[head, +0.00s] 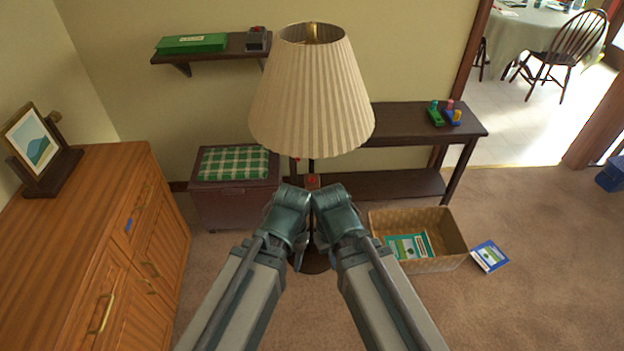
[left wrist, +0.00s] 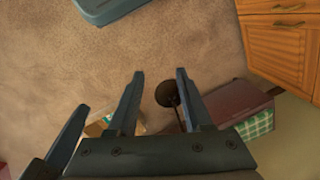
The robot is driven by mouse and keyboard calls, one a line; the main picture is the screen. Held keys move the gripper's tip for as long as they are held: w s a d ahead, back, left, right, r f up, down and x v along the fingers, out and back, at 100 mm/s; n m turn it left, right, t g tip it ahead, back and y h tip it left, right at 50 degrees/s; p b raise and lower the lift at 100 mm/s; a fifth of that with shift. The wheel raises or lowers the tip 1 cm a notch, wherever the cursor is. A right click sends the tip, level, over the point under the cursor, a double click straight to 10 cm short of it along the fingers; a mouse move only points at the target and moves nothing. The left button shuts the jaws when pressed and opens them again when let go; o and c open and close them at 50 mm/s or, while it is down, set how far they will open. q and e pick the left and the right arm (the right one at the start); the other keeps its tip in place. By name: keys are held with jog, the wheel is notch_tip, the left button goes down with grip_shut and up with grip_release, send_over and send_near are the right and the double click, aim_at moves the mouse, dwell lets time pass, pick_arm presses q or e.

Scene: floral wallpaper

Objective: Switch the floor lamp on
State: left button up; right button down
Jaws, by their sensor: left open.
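The floor lamp (head: 312,95) stands upright in the middle of the head view, with a cream pleated shade and a dark pole. No clear glow shows in the shade. A small red spot (head: 312,182) shows at the pole; I cannot tell whether it is the switch. My left gripper (head: 292,205) and right gripper (head: 335,208) are in front of the pole, and they hide much of it. In the left wrist view, my left gripper (left wrist: 158,75) is open, with the lamp's dark round base (left wrist: 167,93) seen between its fingers. The right gripper's jaws are not clear.
A wooden cabinet (head: 75,235) stands at left. A chest (head: 235,205) with a plaid cushion and a dark console table (head: 410,125) stand behind the lamp. A wicker basket (head: 450,235) and a blue book (head: 490,257) are right of it.

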dwell(0.8)
pick_arm(q)
grip_shut()
dwell(1.5)
